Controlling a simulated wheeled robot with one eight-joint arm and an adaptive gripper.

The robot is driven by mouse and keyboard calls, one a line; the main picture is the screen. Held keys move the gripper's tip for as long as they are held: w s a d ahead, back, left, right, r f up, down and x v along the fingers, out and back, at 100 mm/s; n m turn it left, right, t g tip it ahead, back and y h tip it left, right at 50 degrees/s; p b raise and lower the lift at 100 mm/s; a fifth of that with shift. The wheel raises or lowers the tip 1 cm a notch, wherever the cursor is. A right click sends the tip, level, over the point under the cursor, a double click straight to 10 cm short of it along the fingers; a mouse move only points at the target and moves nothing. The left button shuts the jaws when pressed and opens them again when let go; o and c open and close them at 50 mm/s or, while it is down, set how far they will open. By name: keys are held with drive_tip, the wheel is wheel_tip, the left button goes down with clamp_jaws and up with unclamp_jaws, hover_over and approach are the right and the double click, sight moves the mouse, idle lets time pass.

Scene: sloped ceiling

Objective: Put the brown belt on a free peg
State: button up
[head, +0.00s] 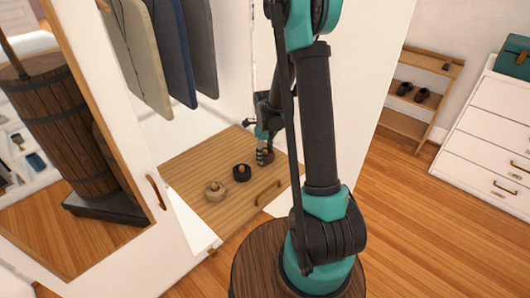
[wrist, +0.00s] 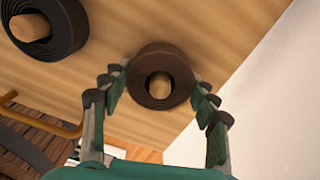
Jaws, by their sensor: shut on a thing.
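The brown belt (wrist: 142,92) is a dark brown coil on a pale wooden board (head: 196,158). In the wrist view a light wooden peg (wrist: 159,85) shows in its centre hole, so the coil sits around that peg. My gripper (wrist: 158,80) has its fingers on either side of the coil and is shut on it. In the head view my gripper (head: 263,152) reaches down at the board's far right part, and the belt (head: 267,160) is partly hidden by it. A black coiled belt (wrist: 75,25) sits around another peg beside it.
A tan coil (head: 215,193) sits at the board's left part. An open mirrored door (head: 90,130) stands left; a white panel (head: 370,60) stands right.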

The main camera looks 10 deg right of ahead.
idle(0.4)
drive_tip(key=o, duration=1.3)
drive_tip(key=shift+o, duration=0.2)
wheel_tip(320, 180, up, 12)
drive_tip(key=shift+f, duration=0.25)
drive_tip(key=s+d+n+t, duration=0.2)
drive_tip(key=s+n, duration=0.9)
drive_tip(key=n, duration=0.2)
drive_tip(key=s+d+f+n+t, duration=0.1)
drive_tip(key=s+d+n+t, duration=0.1)
drive_tip(key=s+n, duration=0.9)
drive_tip(key=shift+f+n, duration=0.3)
drive_tip(key=shift+n, duration=0.6)
